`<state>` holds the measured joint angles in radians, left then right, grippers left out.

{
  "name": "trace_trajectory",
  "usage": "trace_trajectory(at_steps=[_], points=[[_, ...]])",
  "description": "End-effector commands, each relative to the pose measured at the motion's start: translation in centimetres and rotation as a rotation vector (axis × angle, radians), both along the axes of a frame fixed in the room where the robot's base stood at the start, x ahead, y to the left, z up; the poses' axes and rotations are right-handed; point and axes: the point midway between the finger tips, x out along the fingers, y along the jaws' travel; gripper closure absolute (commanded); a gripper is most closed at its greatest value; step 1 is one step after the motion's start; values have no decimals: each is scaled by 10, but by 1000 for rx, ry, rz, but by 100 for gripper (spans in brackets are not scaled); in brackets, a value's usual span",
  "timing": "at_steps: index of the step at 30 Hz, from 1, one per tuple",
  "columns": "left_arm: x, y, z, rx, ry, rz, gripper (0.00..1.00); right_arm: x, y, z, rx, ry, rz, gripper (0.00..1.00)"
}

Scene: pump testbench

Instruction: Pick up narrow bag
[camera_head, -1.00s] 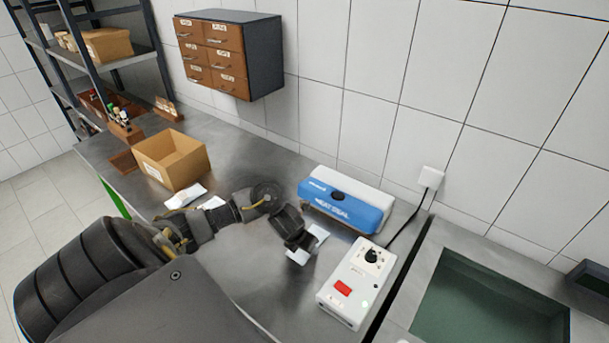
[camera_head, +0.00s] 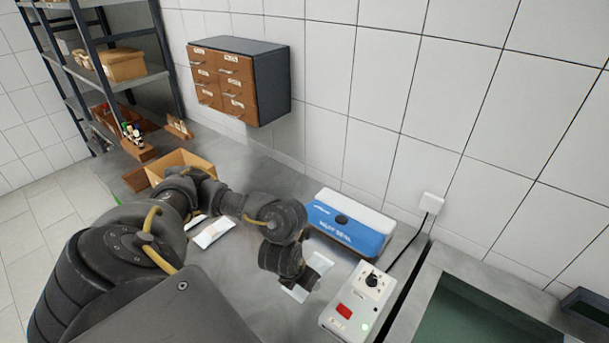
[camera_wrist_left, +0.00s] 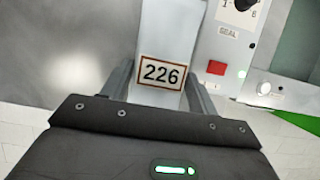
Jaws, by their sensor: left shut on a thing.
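A narrow white bag (camera_head: 319,263) with a label reading 226 is held in my left gripper (camera_head: 296,278). In the left wrist view the bag (camera_wrist_left: 172,35) runs between the two fingers (camera_wrist_left: 161,88), which are shut on it. In the head view its ends show on both sides of the gripper, just left of the white control box. I cannot tell how high it is above the bench. My right gripper is out of view.
The blue and white heat sealer (camera_head: 345,228) is behind the gripper, and the control box (camera_head: 357,302) is to its right. Another white bag (camera_head: 213,232) lies on the bench behind my left arm. A cardboard box (camera_head: 180,160) is partly hidden by that arm. A sink (camera_head: 470,315) is at the right.

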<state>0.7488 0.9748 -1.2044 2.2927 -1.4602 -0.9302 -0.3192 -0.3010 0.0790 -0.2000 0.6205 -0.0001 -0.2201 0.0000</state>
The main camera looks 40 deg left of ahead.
Motion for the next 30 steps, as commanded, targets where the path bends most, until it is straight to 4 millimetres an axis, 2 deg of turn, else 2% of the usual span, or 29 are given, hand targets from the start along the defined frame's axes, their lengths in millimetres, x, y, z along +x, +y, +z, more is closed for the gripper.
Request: trace_trajectory(at_steps=[6, 16, 26, 30], points=[[-11, -12, 7, -4, -3, -5, 72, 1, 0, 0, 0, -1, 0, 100], [-22, -14, 11, 2, 1, 1, 72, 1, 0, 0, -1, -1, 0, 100], [-23, -15, 11, 2, 2, 12, 72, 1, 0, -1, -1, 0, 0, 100], [-18, -17, 8, 4, -1, 68, 72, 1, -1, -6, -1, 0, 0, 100]])
